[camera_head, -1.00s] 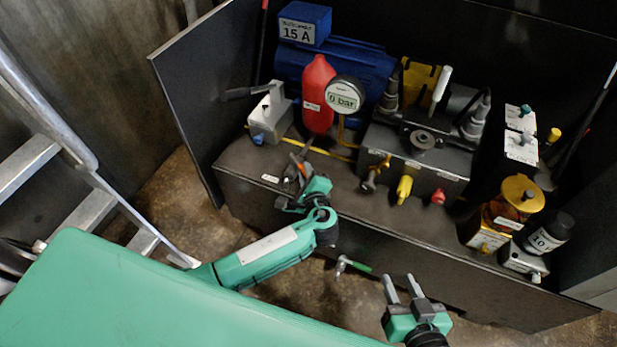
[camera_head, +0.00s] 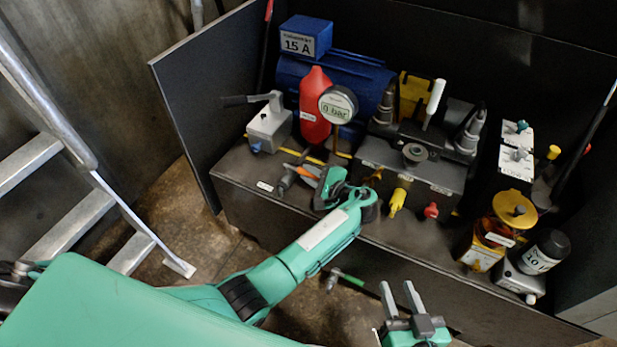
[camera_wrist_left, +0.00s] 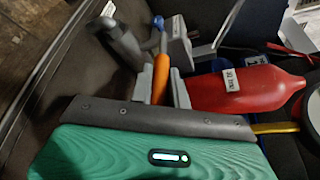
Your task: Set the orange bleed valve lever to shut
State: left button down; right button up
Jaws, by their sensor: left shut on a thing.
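The orange bleed valve lever (camera_head: 307,172) sits on a small dark valve (camera_head: 287,180) at the left part of the bench's front edge. In the head view it points to the right from the valve. My left gripper (camera_head: 318,178) is at its free end, with the fingers partly hidden. In the left wrist view the orange lever (camera_wrist_left: 160,78) stands between the two grey fingers of my left gripper (camera_wrist_left: 162,88), which is shut on it. My right gripper (camera_head: 401,298) is open and empty, low in front of the bench.
A red bottle (camera_head: 314,108) and a round gauge (camera_head: 338,104) stand just behind the lever. A grey box with a handle (camera_head: 268,128) is behind to the left. A yellow knob (camera_head: 397,200) and a red knob (camera_head: 431,210) are to the right. A ladder (camera_head: 60,200) stands at left.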

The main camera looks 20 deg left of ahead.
jog(key=shift+w+r, duration=0.15)
jog(key=shift+r, duration=0.15)
pick_arm(q)
jog(key=c, duration=1.3)
grip_release()
jog(key=shift+c, duration=0.2)
pick_arm(e)
jog(key=shift+d, duration=0.15)
